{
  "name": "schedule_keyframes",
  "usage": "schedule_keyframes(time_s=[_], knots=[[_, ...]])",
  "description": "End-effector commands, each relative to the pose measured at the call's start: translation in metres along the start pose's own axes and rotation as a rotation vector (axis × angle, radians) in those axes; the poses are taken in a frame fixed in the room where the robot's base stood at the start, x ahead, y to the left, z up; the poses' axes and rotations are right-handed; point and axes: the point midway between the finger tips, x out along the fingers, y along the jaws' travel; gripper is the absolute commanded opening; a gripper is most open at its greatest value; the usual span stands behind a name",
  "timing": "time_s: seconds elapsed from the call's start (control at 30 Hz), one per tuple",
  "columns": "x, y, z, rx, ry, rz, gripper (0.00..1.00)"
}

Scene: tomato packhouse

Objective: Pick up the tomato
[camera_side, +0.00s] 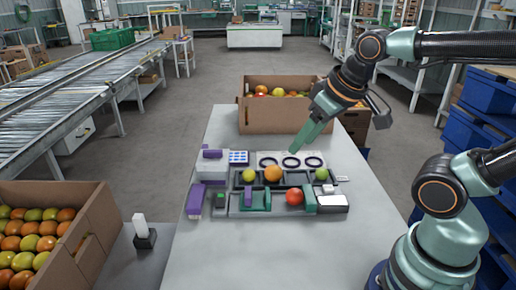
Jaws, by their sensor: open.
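A red tomato (294,197) sits at the front of a dark sorting tray (270,210) on the grey table. Behind it, in the tray's back row, are an orange tomato (273,174), a yellow-green one (249,175) at left and a smaller green one (322,174) at right. My gripper (298,149) reaches down from the upper right, its green fingers open and empty. In the picture its tips lie above and behind the tray, over the white plate with black rings; their exact height is unclear. One finger largely hides the other.
A cardboard box of tomatoes (285,117) stands at the table's back; another box (95,240) is at lower left. Purple and green blocks (194,199) and a white device (332,201) surround the tray. The table's front (270,260) is clear. A roller conveyor (70,95) runs at left.

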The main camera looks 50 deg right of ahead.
Motion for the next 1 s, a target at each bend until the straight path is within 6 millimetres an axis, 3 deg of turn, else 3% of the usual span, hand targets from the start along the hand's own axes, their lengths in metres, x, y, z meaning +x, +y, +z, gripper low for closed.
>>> schedule_keyframes(time_s=[0.47,0.6,1.0], knots=[[-0.0001,0.0,-0.0002,0.001,0.0,0.0,0.53],[-0.0001,-0.0001,-0.0002,0.001,0.0,0.0,1.0],[0.0078,0.006,-0.004,-0.063,-0.046,0.007,1.0]])
